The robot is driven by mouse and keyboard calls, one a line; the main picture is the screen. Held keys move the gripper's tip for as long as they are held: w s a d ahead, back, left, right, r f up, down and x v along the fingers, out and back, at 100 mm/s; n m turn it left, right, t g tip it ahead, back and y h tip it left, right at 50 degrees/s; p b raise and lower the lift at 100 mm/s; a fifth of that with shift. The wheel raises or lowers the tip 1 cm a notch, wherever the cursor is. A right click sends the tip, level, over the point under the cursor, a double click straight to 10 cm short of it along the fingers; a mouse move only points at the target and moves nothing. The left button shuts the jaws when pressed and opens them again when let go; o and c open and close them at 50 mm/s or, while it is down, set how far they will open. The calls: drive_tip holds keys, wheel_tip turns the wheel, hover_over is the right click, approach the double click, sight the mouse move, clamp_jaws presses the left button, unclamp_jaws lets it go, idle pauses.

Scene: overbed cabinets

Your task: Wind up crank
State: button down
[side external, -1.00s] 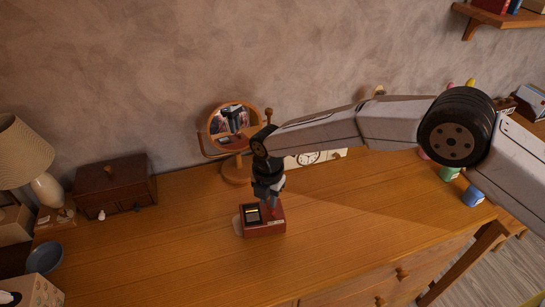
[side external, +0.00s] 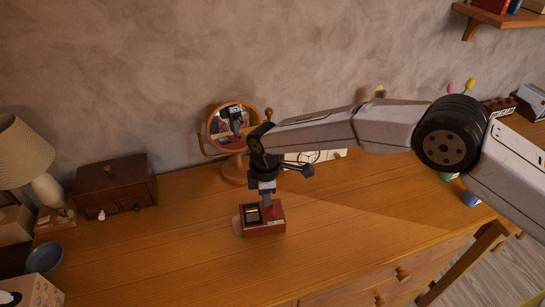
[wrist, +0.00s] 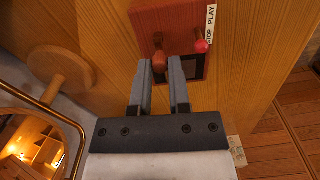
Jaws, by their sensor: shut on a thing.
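A small red-brown box (side external: 264,229) with a dark window in its top stands on the wooden desk. In the wrist view the box (wrist: 172,18) carries a brown wooden crank knob (wrist: 159,60), a pink-red knob (wrist: 201,46) and a white label (wrist: 211,22) reading STOP PLAY. My gripper (side external: 267,203) points down over the box. In the wrist view my gripper (wrist: 161,64) has its two grey fingers closed around the brown crank knob. The rest of the crank is hidden by the knob and fingers.
A round mirror (side external: 232,118) on a wooden stand is close behind my gripper. A dark wooden chest (side external: 114,184), a lamp (side external: 22,150) and a blue bowl (side external: 45,258) are at the left. The desk front (side external: 190,260) is clear.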

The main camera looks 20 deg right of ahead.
drive_tip(key=m, duration=0.4)
drive_tip(key=shift+w+d+m, duration=0.1)
drive_tip(key=shift+w+m, duration=0.15)
drive_tip(key=shift+m, duration=0.15)
drive_tip(key=m, duration=0.3)
drive_tip(key=shift+w+d+m, duration=0.15)
drive_tip(key=shift+m, duration=0.15)
drive_tip(key=m, duration=0.4)
drive_tip(key=shift+w+d, duration=0.1)
drive_tip(key=shift+d, duration=0.1)
drive_tip(key=m, duration=0.4)
drive_tip(key=shift+d, duration=0.2)
drive_tip(key=m, duration=0.3)
drive_tip(key=shift+d+m, duration=0.2)
drive_tip(key=shift+m, duration=0.2)
drive_tip(key=m, duration=0.4)
drive_tip(key=shift+d+m, duration=0.25)
drive_tip(key=shift+m, duration=0.05)
drive_tip(key=m, duration=0.3)
drive_tip(key=shift+s+d+m, duration=0.1)
drive_tip(key=shift+s+m, duration=0.35)
drive_tip(key=shift+m, duration=0.85)
drive_tip(key=shift+s+m, duration=0.1)
drive_tip(key=shift+m, duration=0.9)
